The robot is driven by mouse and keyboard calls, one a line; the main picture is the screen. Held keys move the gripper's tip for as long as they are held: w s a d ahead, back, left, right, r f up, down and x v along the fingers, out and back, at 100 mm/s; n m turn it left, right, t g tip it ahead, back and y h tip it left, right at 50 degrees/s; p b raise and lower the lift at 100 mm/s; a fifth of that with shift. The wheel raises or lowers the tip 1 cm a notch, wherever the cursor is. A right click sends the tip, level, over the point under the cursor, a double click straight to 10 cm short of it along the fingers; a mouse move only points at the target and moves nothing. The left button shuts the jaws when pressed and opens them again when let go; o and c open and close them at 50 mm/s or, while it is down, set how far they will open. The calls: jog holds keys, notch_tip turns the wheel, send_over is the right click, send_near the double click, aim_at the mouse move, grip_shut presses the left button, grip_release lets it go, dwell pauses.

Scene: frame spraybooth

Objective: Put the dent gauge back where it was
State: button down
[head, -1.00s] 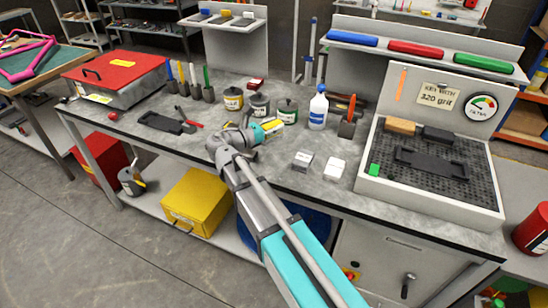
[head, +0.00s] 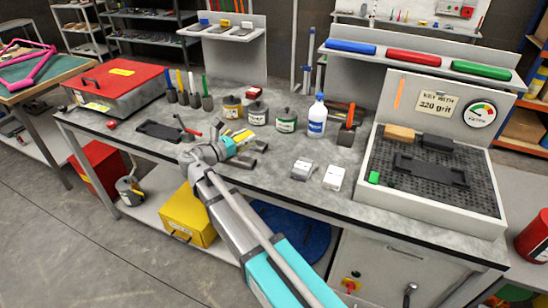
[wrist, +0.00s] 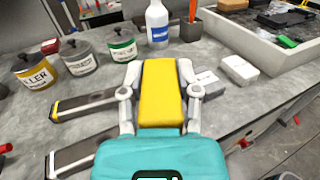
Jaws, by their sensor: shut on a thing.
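My gripper (wrist: 158,75) is shut on a yellow block (wrist: 161,95), which lies between its two fingers in the wrist view. I cannot read any mark on it to confirm that it is the dent gauge. In the head view my gripper (head: 236,139) is low over the middle of the grey bench (head: 275,176), with the yellow block (head: 241,136) showing at its fingers. Two dark flat pieces (wrist: 88,107) lie on the bench beside it, left of it in the wrist view. Whether the block touches the bench is unclear.
Several lidded cans (head: 257,116) and a blue-white bottle (head: 317,116) stand behind my gripper. Two pale blocks (head: 333,177) lie to its right. A grey-walled tray (head: 430,212) fills the right end, a red case (head: 120,75) the left. A back shelf (head: 222,35) holds small items.

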jog(key=shift+w+d+f+b, duration=4.2)
jog(key=shift+w+d+f, duration=0.2)
jog(key=shift+w+d, duration=0.05)
jog(key=shift+w+d+f+b, duration=0.15)
jog(key=shift+f+b, duration=0.3)
jog(key=shift+w+d+f+b, duration=0.1)
jog(key=shift+d+f+b, duration=0.05)
jog(key=shift+f+b, duration=1.4)
jog(key=shift+b, duration=0.05)
jog(key=shift+f, duration=0.1)
jog(key=shift+c, duration=1.7)
grip_release()
